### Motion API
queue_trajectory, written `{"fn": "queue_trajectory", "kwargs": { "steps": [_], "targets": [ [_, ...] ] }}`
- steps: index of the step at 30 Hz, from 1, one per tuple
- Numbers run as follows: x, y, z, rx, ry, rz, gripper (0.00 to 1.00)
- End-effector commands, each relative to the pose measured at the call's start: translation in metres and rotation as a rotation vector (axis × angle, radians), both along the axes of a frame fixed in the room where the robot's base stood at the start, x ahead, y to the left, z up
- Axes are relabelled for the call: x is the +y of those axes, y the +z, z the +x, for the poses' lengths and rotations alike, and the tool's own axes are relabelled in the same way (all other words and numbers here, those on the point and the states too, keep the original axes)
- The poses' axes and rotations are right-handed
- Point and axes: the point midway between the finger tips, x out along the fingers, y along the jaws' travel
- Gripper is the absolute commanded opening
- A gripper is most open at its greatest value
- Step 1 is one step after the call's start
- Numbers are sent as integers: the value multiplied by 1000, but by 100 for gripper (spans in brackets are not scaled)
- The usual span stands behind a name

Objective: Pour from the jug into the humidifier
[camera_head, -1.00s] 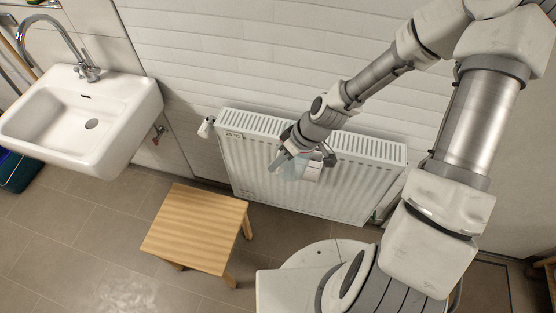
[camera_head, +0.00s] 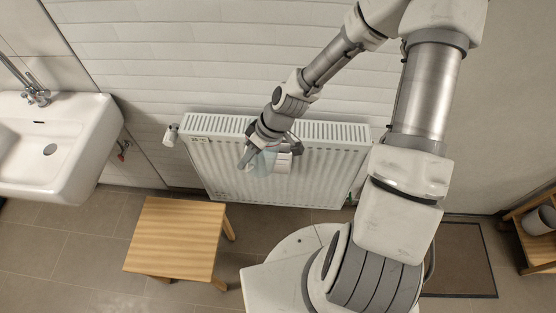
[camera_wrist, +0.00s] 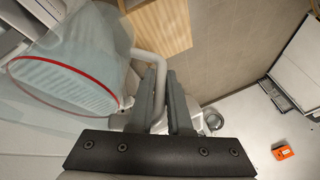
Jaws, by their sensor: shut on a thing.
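The jug is clear. In the wrist view its see-through body (camera_wrist: 95,40) fills the left side, with a red line around a wide oval, and pale ridges show through it. Its grey handle (camera_wrist: 150,62) runs between the two fingers of my gripper (camera_wrist: 160,95), which is shut on it. In the head view my gripper (camera_head: 250,158) holds the jug (camera_head: 264,163) in front of the radiator. A small white box (camera_head: 284,161) shows just right of the jug against the radiator; it may be the humidifier, but I cannot tell for sure. The jug's contents cannot be made out.
The white radiator (camera_head: 330,165) stands along the tiled wall behind my gripper. A wooden shelf (camera_head: 535,240) stands at the far right, beside a dark mat (camera_head: 460,258).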

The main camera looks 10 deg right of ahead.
Motion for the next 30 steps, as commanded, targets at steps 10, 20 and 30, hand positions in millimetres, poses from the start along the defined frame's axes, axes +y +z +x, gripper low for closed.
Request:
{"fn": "queue_trajectory", "kwargs": {
  "steps": [10, 20, 30],
  "targets": [
    [-1, 7, 1, 36, -4, 34, 0],
    [-1, 12, 2, 74, -7, 66, 0],
    [-1, 11, 1, 79, -7, 70, 0]
  ]
}}
